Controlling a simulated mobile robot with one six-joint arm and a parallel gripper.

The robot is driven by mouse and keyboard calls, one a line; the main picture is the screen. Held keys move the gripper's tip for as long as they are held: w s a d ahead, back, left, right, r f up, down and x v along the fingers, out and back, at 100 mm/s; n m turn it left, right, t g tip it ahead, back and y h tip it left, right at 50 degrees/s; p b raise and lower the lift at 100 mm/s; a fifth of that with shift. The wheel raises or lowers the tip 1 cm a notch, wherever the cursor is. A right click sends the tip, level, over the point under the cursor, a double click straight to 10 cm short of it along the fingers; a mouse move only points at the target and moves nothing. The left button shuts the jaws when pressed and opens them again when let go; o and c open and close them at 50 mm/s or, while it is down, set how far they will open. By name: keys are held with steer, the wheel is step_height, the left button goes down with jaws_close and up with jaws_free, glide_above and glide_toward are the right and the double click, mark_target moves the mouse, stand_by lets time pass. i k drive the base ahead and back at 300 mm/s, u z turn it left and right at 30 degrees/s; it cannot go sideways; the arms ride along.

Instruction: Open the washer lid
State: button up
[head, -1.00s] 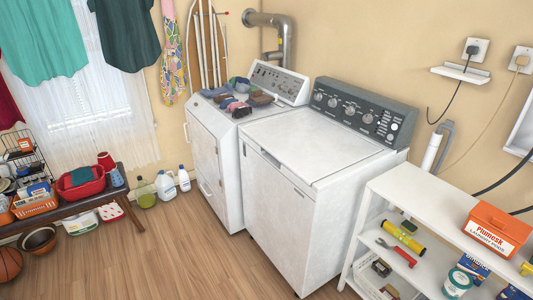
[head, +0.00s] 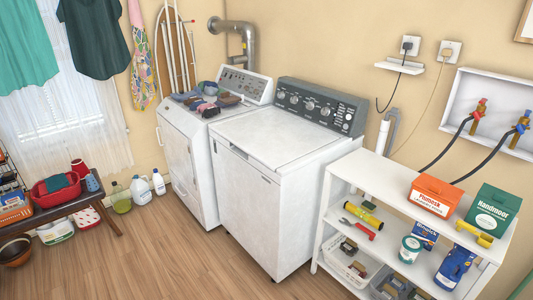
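The washer (head: 262,215) is the white top-loading machine in the middle of the head view, with a dark control panel (head: 318,106) with several knobs at its back. Its lid (head: 275,135) is flat and closed on top. A dark slot shows along the front edge of the top. Nothing lies on the lid. My gripper and arm are not in view.
A white dryer (head: 190,150) with folded clothes (head: 208,99) on top stands left of the washer. A white shelf (head: 395,172) with boxes and tools stands close at its right. Bottles and a bench (head: 70,200) are at the left. The wooden floor (head: 140,255) in front is clear.

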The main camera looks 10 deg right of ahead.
mark_target(275, 139)
steer(key=z, duration=0.15)
steer(key=k, duration=0.7)
steer(key=u, duration=0.2)
steer(key=i, duration=0.6)
steer(key=u, duration=0.7)
steer(key=i, duration=0.5)
steer(key=u, duration=0.65)
steer(key=i, duration=0.8)
steer(key=u, duration=0.35)
